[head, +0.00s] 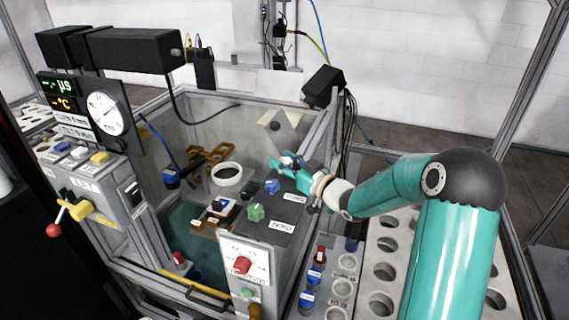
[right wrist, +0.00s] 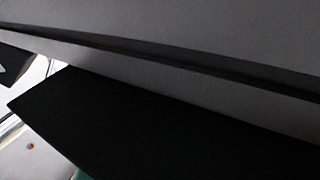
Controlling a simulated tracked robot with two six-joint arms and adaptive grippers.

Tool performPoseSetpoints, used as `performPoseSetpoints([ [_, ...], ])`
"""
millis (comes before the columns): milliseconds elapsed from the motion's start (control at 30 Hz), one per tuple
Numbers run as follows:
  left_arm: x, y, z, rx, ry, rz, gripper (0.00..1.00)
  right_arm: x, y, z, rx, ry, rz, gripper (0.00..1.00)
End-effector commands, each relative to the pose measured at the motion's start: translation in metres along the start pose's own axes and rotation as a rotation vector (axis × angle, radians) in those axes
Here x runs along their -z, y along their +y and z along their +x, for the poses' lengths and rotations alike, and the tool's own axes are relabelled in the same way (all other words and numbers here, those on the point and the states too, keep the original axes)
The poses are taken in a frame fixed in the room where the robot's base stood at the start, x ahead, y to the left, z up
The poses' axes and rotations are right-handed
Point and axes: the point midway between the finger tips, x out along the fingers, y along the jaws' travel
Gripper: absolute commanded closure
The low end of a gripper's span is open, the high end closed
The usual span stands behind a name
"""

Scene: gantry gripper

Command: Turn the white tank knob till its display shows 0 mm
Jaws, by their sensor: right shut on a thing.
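My right gripper (head: 285,163) reaches over the tank from the right, at the end of my teal arm. It is shut on a small blue-and-white piece (head: 290,159) above the dark panel with white labels; the fingers partly hide it. A white ring with a dark centre (head: 227,175) stands in the tank, left of the gripper and apart from it. I cannot tell whether it is the white knob, and I can read no mm display. My left gripper is out of view.
The tank (head: 187,128) has a metal frame. A panel with a red knob (head: 242,265) stands at its front. A dial gauge (head: 105,113) and dark displays (head: 62,94) are at left. A pale rack with round holes (head: 383,271) lies under my right arm.

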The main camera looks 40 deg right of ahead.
Motion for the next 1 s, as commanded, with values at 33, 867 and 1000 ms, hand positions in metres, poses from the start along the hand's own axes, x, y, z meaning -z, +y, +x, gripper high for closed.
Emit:
performPoseSetpoints([
  [33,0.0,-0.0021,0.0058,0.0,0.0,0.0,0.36,-0.0015,0.0016,0.0001,0.02,0.004,-0.004,0.97],
  [867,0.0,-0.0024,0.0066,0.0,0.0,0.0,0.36,0.0004,0.0,0.0,0.095,0.0,-0.001,0.36],
  [1000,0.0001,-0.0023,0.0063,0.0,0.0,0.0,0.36,0.0002,0.0002,-0.0007,0.095,0.0,-0.001,0.36],
])
